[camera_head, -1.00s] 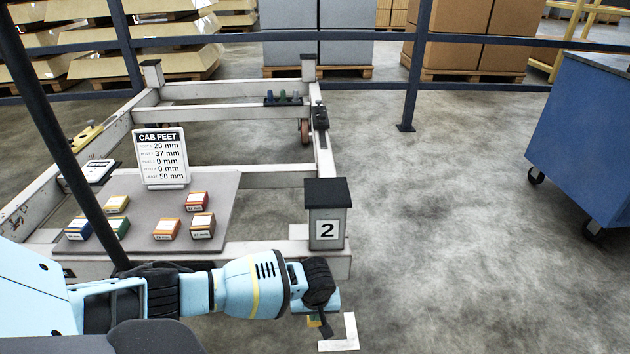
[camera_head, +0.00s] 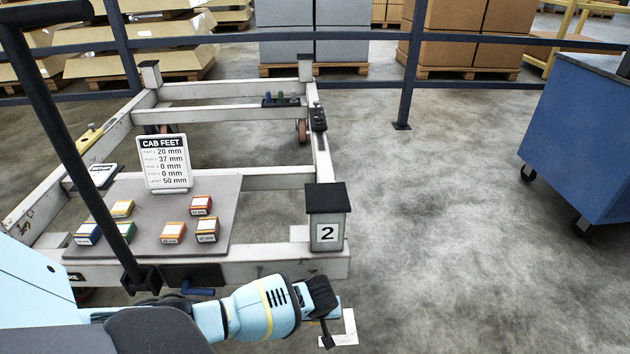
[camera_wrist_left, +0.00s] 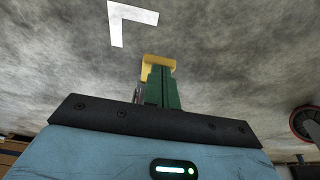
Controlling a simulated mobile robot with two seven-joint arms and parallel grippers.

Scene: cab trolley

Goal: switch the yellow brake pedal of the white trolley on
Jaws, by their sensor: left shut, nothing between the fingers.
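The white trolley (camera_head: 235,180) stands at centre left, with a post marked 2 (camera_head: 327,233) at its near right corner. My left arm reaches in from the left, and its gripper (camera_head: 327,325) is low beside that corner. In the left wrist view, the shut green fingers (camera_wrist_left: 162,88) hold nothing. A yellow piece (camera_wrist_left: 158,62), likely the brake pedal, shows at their tips and is partly hidden by them. I cannot tell whether they touch it. In the head view my arm hides most of this spot. My right gripper is not seen.
A dark bar (camera_head: 75,150) stands at the left, in front of the trolley. A board with small coloured boxes (camera_head: 190,243) lies on the trolley. A wheel (camera_wrist_left: 306,121) is at the right. A white floor mark (camera_wrist_left: 130,20) lies beyond. A blue cabinet (camera_head: 580,140) stands right; floor between is clear.

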